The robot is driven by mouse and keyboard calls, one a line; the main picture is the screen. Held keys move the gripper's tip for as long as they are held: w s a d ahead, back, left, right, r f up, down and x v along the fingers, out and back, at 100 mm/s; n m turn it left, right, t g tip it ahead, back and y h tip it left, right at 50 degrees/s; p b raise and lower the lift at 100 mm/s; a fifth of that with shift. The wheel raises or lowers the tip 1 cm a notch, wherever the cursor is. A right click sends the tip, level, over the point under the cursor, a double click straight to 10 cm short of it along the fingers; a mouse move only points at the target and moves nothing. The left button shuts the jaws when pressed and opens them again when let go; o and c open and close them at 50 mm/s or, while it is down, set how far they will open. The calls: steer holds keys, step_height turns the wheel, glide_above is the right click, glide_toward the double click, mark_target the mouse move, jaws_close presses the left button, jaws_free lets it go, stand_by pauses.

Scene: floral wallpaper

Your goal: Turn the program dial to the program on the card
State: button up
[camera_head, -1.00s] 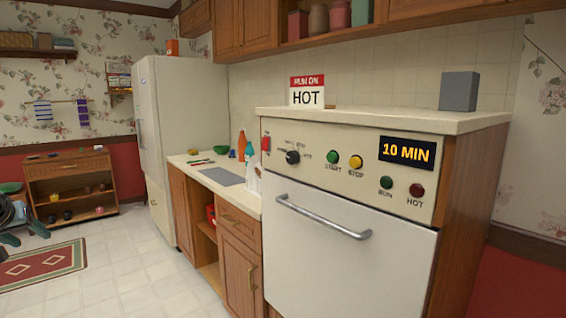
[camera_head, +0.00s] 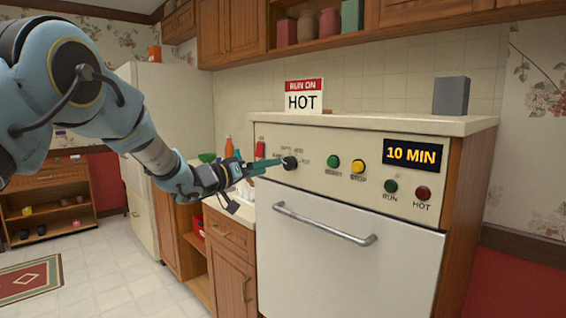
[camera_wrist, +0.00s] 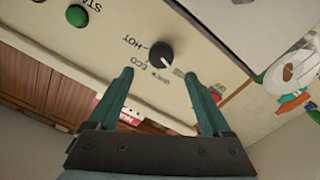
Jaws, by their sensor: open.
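The program dial (camera_head: 290,163) is a black round knob on the cream panel of the appliance. In the wrist view the dial (camera_wrist: 160,53) has a white pointer mark aimed down and right, away from the HOT label at its left. ECO and other small labels ring it. The card (camera_head: 304,97) on the appliance top reads "RUN ON HOT". My gripper (camera_head: 274,163) reaches in from the left, close to the dial. In the wrist view my gripper (camera_wrist: 159,76) is open and empty, its fingers apart, with the dial just beyond the fingertips.
Right of the dial are a green start button (camera_head: 333,162), a yellow stop button (camera_head: 358,167), two dark lamps and a display (camera_head: 412,155) reading "10 MIN". A red switch (camera_head: 260,150) sits left of it. A door handle (camera_head: 322,224) juts out below. A grey block (camera_head: 451,96) stands on top.

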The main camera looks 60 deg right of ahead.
mark_target(286, 163)
steer(key=p+x, duration=0.2)
steer(key=x, duration=0.5)
steer(key=shift+d, duration=0.15)
steer(key=shift+w, duration=0.1)
jaws_close()
stand_by(0.4)
